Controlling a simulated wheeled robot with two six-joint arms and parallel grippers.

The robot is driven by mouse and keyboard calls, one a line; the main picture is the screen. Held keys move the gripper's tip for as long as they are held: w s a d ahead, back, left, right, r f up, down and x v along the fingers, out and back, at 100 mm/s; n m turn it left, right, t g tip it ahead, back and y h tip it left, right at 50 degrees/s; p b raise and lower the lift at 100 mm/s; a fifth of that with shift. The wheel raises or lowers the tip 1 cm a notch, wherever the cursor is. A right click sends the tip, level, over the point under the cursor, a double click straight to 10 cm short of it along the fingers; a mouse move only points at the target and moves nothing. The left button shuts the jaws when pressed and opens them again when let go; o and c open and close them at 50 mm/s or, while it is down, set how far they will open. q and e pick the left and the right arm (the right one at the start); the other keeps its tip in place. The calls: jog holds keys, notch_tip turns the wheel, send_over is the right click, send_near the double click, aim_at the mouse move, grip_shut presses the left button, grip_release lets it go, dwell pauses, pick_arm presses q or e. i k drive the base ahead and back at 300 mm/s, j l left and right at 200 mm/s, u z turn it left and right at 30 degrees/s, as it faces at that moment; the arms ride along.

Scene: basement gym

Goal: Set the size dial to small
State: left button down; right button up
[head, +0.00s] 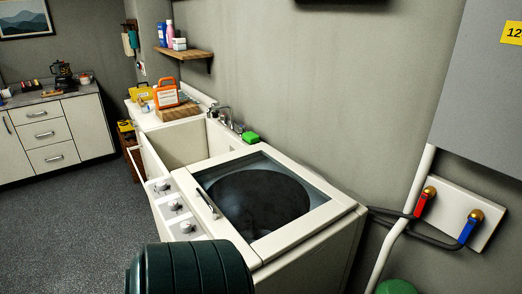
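A white washing machine (290,244) with a dark glass lid (258,198) stands in the middle of the head view. Its lid is down, with a handle (208,203) along the left edge. Three pale round dials sit in a row on the panel left of the lid: a far dial (162,186), a middle dial (175,206) and a near dial (187,227). Their labels and pointer positions are too small to read, so I cannot tell which is the size dial. Neither of my grippers is in view.
A dark green ribbed container (190,270) stands close in front of the panel. Behind the washer are a sink (183,143), a green sponge (250,137) and an orange container (166,94). Red (425,203) and blue (470,226) valves are at right. Open floor (75,220) lies left.

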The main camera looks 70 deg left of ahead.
aim_at(186, 227)
jog(key=u, duration=2.35)
